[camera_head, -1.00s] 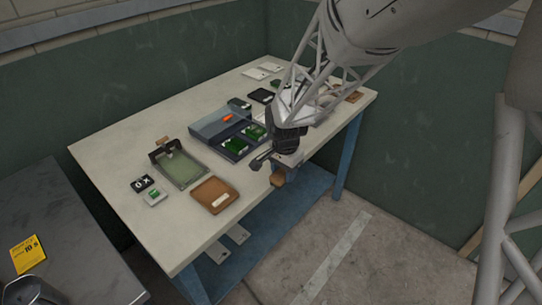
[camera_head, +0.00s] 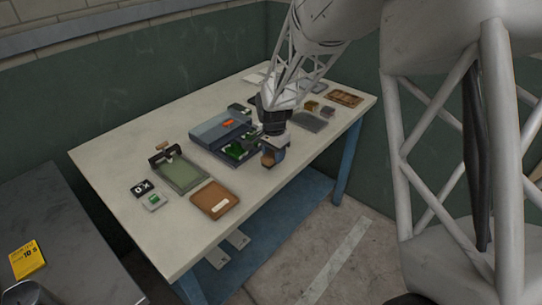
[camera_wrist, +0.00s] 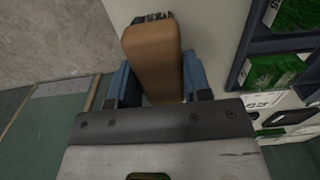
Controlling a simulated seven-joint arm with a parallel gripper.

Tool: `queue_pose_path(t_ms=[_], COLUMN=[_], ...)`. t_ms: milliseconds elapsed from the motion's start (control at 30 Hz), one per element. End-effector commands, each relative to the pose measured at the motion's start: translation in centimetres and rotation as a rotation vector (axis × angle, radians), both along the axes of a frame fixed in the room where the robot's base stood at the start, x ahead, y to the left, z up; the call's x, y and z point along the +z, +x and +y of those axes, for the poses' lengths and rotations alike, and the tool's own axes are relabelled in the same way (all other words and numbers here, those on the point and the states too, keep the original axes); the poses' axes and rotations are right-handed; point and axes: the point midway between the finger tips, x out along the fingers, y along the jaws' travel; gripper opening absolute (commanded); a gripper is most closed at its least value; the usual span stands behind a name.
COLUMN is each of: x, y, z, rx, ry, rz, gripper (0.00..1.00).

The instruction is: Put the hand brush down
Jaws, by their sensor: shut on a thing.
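The hand brush is a brown wooden block with dark bristles at its far end; it fills the upper middle of the wrist view (camera_wrist: 153,62). My gripper (camera_wrist: 158,88) is shut on it, with a blue finger on each side. In the head view my gripper (camera_head: 271,148) holds the brush (camera_head: 268,160) at the front edge of the pale table (camera_head: 125,145), just right of the blue-grey case. Whether the brush touches the table cannot be told. In the wrist view the table edge runs behind the brush.
The open blue-grey case (camera_head: 216,131) with green turf samples lies close to my gripper. A grey mat (camera_head: 310,122) and a brown tray (camera_head: 345,97) lie right. Bare tabletop shows at front left.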

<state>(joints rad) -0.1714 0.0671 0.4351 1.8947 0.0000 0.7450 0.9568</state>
Motion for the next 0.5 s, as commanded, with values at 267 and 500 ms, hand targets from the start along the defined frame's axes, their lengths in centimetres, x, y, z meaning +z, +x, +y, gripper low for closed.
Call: queue_pose_path(t_ms=[267, 500], x=[-0.2, -0.3], y=[2.9, 3.4], z=[0.5, 0.6], rx=[0.000, 0.000], ry=[0.001, 0.000], rz=[-0.001, 0.000], gripper=[0.25, 0.25])
